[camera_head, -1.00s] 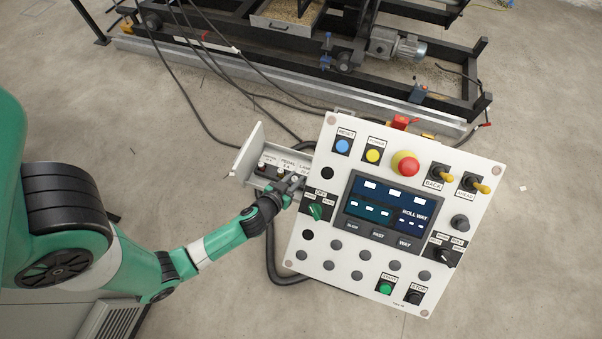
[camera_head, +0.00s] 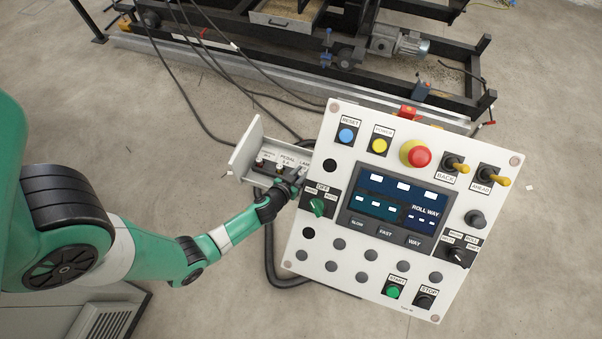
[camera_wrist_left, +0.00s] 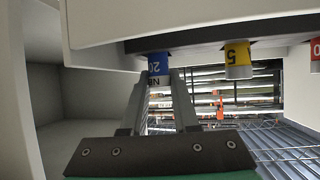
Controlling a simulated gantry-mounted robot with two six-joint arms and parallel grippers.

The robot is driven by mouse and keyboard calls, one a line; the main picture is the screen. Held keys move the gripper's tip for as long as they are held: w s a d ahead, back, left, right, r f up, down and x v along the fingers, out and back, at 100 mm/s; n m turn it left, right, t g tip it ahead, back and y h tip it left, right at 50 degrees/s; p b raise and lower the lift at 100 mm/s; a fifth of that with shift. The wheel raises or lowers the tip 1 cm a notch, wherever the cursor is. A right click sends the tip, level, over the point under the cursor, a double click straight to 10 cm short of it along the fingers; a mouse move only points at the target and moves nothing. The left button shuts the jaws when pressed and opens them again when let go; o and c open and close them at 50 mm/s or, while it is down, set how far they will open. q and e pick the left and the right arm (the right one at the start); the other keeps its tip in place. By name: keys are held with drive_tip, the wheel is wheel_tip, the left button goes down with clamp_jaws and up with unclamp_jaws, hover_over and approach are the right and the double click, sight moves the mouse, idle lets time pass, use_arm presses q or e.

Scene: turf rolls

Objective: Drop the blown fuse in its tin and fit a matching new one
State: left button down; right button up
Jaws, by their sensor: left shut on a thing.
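My left gripper (camera_head: 299,177) is at the right end of the fuse row, at the left side of the control panel (camera_head: 362,258). In the left wrist view its fingers (camera_wrist_left: 160,88) are shut on a blue fuse (camera_wrist_left: 158,64) marked 20. The blue fuse's top meets the dark strip above it; I cannot tell if it is seated. A yellow fuse (camera_wrist_left: 238,53) marked 5 hangs beside it, and a red one (camera_wrist_left: 315,50) is cut off at the edge. The fuse row in the head view has labels, with PEDAL 5 A in the middle. No tin is identifiable.
A grey open flap (camera_head: 246,147) stands left of the fuse row. The panel has a red stop button (camera_head: 418,156), switches and a screen (camera_head: 396,215). A dark hose (camera_head: 271,255) runs below.

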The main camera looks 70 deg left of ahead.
use_arm(q)
drive_tip(key=shift+f, duration=0.2)
drive_tip(key=c, duration=0.9)
unclamp_jaws()
drive_tip(key=shift+r, duration=0.1)
drive_tip(key=shift+c, duration=0.2)
drive_tip(key=shift+r, duration=0.15)
drive_tip(key=shift+s+d+r, duration=0.15)
drive_tip(key=shift+s+d, duration=0.05)
drive_tip(key=p+v, duration=0.1)
drive_tip(key=v, duration=1)
drive_tip(key=shift+s+p, duration=0.2)
drive_tip(key=shift+p, duration=0.15)
